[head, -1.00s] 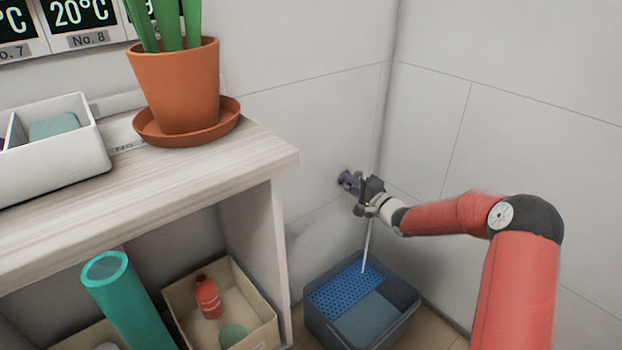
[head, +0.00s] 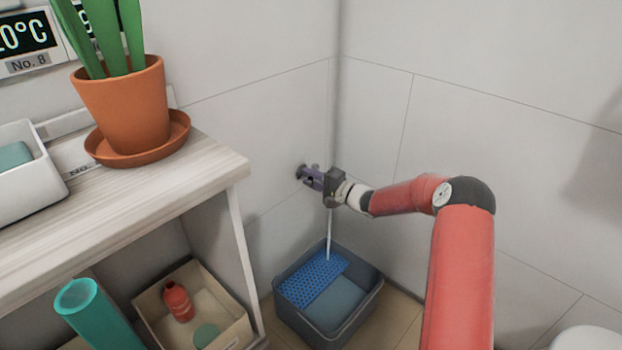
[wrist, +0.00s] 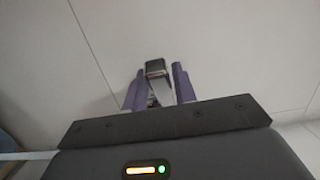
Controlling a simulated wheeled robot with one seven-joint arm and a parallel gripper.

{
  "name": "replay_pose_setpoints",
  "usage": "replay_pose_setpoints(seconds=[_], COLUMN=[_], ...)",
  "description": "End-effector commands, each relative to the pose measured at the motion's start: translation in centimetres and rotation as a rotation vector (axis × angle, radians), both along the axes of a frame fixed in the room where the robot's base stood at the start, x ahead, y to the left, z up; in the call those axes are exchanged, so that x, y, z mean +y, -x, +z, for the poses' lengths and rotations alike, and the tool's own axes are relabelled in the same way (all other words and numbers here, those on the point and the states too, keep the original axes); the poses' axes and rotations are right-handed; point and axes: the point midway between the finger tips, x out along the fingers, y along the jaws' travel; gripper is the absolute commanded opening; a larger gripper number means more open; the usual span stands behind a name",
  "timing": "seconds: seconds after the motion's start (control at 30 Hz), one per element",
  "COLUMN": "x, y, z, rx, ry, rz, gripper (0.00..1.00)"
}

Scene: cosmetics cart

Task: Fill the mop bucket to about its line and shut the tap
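The tap (wrist: 157,70) shows in the wrist view as a metal fitting on the wall, between the purple fingers of my gripper (wrist: 158,84). The fingers stand apart, with a gap visible at the left one. In the head view my gripper (head: 312,178) is at the wall and hides most of the tap. A thin stream of water (head: 328,235) falls below it into the grey mop bucket (head: 300,327). The bucket has a blue perforated wringer (head: 312,280) on its left and blue-grey water (head: 337,303) on the right. I cannot make out the fill line.
A shelf (head: 150,205) stands left of the bucket, with a potted plant (head: 125,110) on top. A beige box (head: 240,335) with a red bottle (head: 178,302) and a teal cylinder (head: 95,312) are below. A white rounded object (head: 585,338) is at lower right.

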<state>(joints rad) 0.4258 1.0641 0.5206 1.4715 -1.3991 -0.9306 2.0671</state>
Motion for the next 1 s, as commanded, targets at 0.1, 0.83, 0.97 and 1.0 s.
replay_pose_setpoints(seconds=[0.1,0.83,0.97,1.0], x=[0.0,-5.3,-6.0,-6.1], y=[0.0,3.9,4.6,4.7], z=[0.0,0.0,0.0,0.0], rx=[-0.001,-0.001,-0.001,-0.001], ry=[-0.001,0.001,-0.001,-0.001], rz=[0.0,-0.001,-0.001,0.0], gripper=[0.42,0.42,0.42,0.42])
